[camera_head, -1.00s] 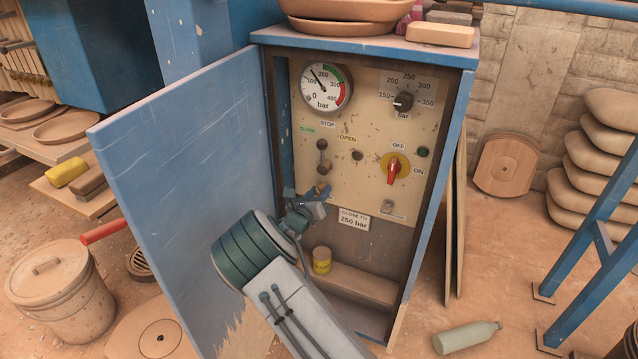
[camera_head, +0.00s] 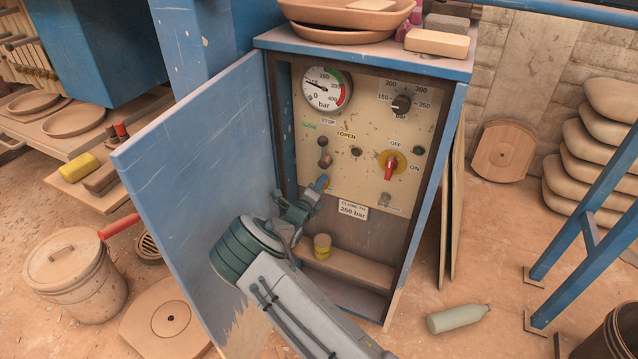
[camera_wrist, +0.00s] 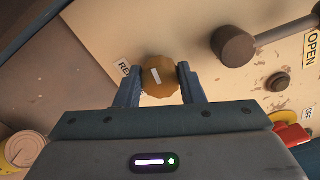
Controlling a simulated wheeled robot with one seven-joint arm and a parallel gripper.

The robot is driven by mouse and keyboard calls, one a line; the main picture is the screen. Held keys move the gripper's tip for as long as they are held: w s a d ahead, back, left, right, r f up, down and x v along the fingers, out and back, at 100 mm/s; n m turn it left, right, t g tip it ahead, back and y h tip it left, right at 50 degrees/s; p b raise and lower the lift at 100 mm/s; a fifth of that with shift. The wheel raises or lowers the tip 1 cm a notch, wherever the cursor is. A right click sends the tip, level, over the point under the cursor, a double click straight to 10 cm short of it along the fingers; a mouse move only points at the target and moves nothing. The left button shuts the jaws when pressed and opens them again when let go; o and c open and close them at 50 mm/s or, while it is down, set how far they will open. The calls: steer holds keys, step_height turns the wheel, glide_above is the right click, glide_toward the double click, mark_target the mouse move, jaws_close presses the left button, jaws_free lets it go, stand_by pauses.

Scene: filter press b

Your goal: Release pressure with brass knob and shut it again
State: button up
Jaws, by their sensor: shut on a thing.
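The brass knob (camera_wrist: 161,76) sits between the two fingers of my gripper (camera_wrist: 158,84) in the wrist view, with a finger on each side. A white line mark on its face is slightly tilted. In the head view my gripper (camera_head: 319,186) is at the lower left of the cream control panel (camera_head: 350,185) and hides most of the knob. The gripper is shut on the knob. A label starting "RE" (camera_wrist: 124,69) is partly hidden beside it. The pressure gauge (camera_head: 325,90) at the panel's upper left has its needle pointing left, on the low part of the scale.
A dark lever (camera_head: 323,150) is just above the knob, and a red switch (camera_head: 390,165) is to the right. The blue cabinet door (camera_head: 205,185) stands open left of my arm. A yellow-labelled tin (camera_head: 322,246) stands on the ledge below.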

steer(key=shift+f+n, duration=0.1)
steer(key=shift+n, duration=0.3)
steer(key=o, duration=1)
